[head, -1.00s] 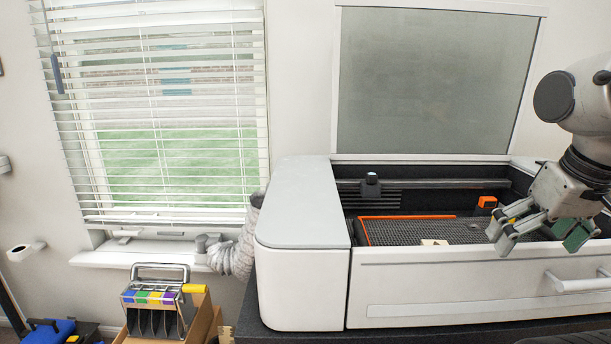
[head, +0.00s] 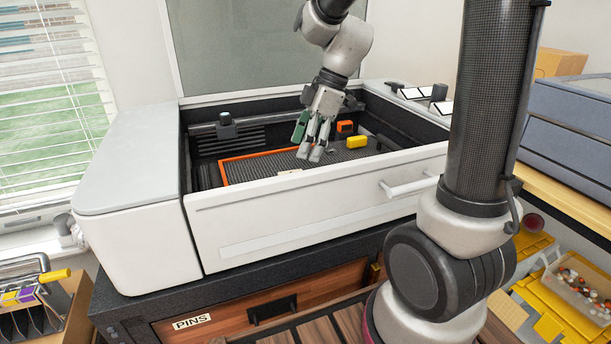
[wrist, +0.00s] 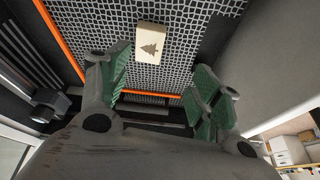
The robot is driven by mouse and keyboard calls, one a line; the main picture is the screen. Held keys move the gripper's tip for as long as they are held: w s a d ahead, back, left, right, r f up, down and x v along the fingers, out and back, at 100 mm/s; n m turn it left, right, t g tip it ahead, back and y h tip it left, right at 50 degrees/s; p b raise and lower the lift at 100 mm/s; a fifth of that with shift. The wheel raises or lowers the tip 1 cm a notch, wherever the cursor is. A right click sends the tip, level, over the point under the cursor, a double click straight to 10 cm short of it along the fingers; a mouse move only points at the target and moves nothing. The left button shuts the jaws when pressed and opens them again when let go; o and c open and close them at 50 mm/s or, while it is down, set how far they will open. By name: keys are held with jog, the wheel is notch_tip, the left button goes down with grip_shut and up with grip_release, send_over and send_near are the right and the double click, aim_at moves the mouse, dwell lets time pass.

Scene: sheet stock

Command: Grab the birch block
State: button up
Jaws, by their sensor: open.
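The birch block (head: 290,172) is a small pale block lying on the dark grid bed, close to the inside of the machine's front wall, which hides part of it in the head view. In the wrist view the birch block (wrist: 152,42) shows a dark tree mark on its face and lies on the mesh beyond my fingertips. My gripper (head: 310,154) is open over the bed, just right of the block in the head view. In the wrist view its green-padded fingers (wrist: 161,62) are spread, with nothing between them.
The white machine's front wall (head: 330,195) and its handle (head: 408,187) stand before the bed. An orange strip (head: 222,174) edges the bed. An orange block (head: 345,127) and a yellow block (head: 356,141) sit right of my gripper. A lidded section (head: 130,165) is at left.

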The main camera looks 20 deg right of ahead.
jog(key=shift+w+a+f+n, duration=0.2)
jog(key=shift+w+f+n, duration=0.3)
jog(key=shift+w+f, duration=0.25)
jog(key=x, duration=0.7)
jog(key=shift+w+f, duration=0.3)
jog(key=shift+c, duration=0.4)
jog(key=c, duration=1)
